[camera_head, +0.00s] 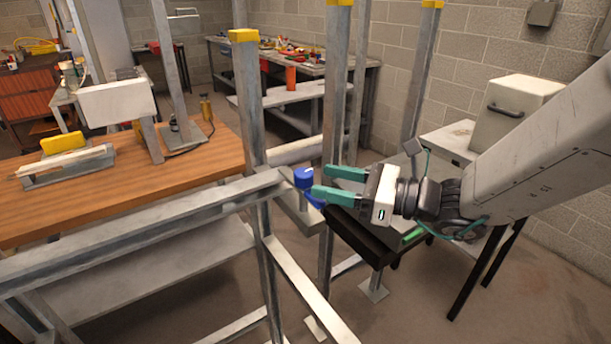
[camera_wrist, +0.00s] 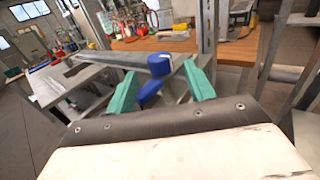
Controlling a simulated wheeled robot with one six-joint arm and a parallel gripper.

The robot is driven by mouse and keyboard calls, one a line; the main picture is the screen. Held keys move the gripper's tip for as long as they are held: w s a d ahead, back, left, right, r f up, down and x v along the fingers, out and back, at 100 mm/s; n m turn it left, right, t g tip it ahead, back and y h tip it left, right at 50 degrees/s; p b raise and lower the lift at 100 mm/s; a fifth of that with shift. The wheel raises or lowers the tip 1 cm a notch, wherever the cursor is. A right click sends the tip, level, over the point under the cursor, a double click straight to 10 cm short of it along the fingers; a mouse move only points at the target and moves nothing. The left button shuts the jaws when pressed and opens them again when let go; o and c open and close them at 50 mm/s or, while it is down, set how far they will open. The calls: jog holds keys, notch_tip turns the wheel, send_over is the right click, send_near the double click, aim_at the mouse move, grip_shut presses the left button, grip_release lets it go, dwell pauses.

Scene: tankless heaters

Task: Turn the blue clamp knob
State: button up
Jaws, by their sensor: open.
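The blue clamp knob (camera_head: 303,177) sits low on the metal frame, just left of my gripper (camera_head: 320,183) in the head view. In the wrist view the knob (camera_wrist: 160,65) shows as a short blue cylinder with a small pale mark on top. A blue lever-like part (camera_wrist: 149,92) extends below it. My gripper (camera_wrist: 162,92) has two green fingers, spread apart and empty. The knob appears ahead of the fingertips, about midway between them in the wrist view. I cannot tell the exact gap between fingers and knob.
Upright metal posts with yellow caps (camera_head: 243,35) stand close around the gripper. A horizontal metal rail (camera_head: 150,228) runs left in front of a wooden-topped bench (camera_head: 190,175). A dark table (camera_head: 365,232) lies below my arm. A white box (camera_head: 512,112) stands at right.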

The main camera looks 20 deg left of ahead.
aim_at(304, 172)
jog(key=shift+w+a, duration=0.2)
jog(key=shift+a, duration=2.55)
jog(key=c, duration=1)
